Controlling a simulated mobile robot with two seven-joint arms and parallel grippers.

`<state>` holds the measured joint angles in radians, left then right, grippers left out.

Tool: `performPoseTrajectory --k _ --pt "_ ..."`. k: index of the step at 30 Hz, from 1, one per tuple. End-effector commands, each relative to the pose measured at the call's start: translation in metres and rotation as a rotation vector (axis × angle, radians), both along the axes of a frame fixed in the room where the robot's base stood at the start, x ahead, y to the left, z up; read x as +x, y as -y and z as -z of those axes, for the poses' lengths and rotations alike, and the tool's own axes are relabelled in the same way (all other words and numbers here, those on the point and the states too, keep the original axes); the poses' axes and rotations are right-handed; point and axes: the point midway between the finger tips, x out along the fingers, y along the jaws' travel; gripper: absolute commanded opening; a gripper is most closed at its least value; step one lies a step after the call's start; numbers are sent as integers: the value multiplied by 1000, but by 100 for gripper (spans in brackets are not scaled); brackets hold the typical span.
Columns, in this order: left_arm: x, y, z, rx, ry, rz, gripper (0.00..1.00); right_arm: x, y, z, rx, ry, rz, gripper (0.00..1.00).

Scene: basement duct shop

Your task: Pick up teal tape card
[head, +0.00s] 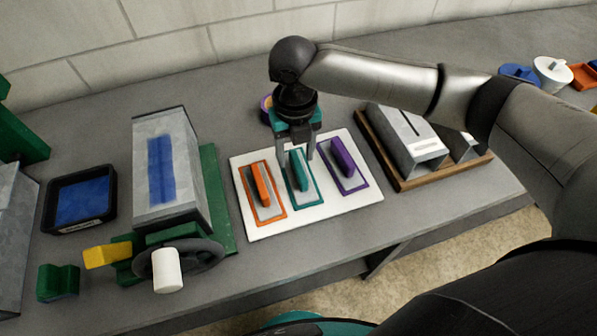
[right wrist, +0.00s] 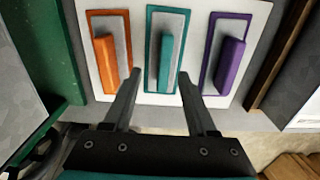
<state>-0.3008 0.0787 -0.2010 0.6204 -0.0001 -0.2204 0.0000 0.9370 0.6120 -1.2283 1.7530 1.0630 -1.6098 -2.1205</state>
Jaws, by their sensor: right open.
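The teal tape card (head: 311,192) lies between the orange card (head: 265,189) and the purple card (head: 343,163) on a white board (head: 252,228). Each card has a coloured border, a grey middle and a raised coloured block. My right gripper (head: 297,153) is open and points down over the teal card, its fingers on either side of the teal block. In the right wrist view the teal card (right wrist: 179,50) shows ahead of the open fingertips (right wrist: 160,77), its block between them. Contact with the board cannot be told. My left gripper is not in view.
A grey box with a blue stripe (head: 180,190) on a green base with a handwheel (head: 190,257) stands left. A wooden tray (head: 400,183) with grey metal blocks is right. A black tray (head: 105,201) with a blue inside lies far left. A wall runs behind.

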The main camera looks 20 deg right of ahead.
Motion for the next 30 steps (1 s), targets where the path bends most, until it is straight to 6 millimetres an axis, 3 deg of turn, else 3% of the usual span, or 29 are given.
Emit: performPoseTrajectory --k 12,20,30 --pt "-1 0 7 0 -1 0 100 1 7 50 -1 -1 1 57" --pt "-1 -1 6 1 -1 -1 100 1 6 53 0 1 -1 57" --pt "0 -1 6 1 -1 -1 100 1 6 52 0 1 0 22"
